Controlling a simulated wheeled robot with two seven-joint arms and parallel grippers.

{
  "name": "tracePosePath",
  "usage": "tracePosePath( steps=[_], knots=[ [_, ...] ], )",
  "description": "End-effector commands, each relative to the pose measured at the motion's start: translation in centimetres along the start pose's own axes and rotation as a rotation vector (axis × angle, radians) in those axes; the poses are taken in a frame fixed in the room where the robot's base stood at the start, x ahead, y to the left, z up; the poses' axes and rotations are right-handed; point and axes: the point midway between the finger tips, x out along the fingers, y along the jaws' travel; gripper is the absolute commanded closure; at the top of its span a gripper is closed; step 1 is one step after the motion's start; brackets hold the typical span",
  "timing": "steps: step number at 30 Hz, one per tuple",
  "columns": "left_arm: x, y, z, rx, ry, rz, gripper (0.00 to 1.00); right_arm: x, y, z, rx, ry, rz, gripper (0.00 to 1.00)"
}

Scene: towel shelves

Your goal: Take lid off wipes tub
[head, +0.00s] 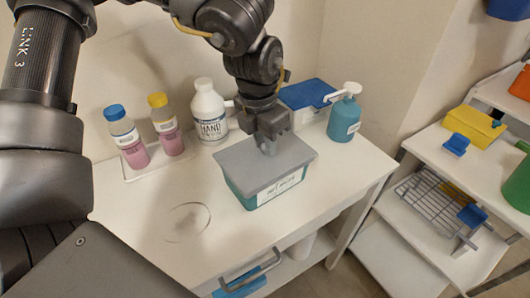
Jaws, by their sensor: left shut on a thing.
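The wipes tub (276,194) is a teal box with a white label, standing on the white table. Its flat grey lid (243,166) lies over the top and looks seated on the rim. My left gripper (268,148) points down from above at the middle of the lid and is shut on a small grip there, mostly hidden by the fingers. My right gripper does not show.
Two bottles with blue (115,113) and yellow (158,100) caps stand on a small tray at left. A white hand bottle (208,113), a blue-lidded box (308,93) and a teal pump bottle (344,117) stand behind the tub. The table front (190,255) is largely clear.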

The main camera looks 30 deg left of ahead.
Motion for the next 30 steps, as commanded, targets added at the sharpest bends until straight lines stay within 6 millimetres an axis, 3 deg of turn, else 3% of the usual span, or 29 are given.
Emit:
tracePosePath(
  steps=[10,17,26,30],
  knots=[
    [-0.6,0.0,0.1,0.0,-0.003,0.0,0.99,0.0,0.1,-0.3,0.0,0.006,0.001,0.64],
    [-3.4,0.0,0.5,-0.001,-0.004,-0.001,0.99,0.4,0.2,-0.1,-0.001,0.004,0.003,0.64],
    [-9.5,-4.0,-2.0,0.005,-0.005,0.001,0.99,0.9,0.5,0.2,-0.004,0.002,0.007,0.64],
    [-10.9,-6.4,-3.9,0.008,-0.002,0.001,0.99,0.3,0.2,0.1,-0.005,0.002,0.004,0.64]
  ],
)
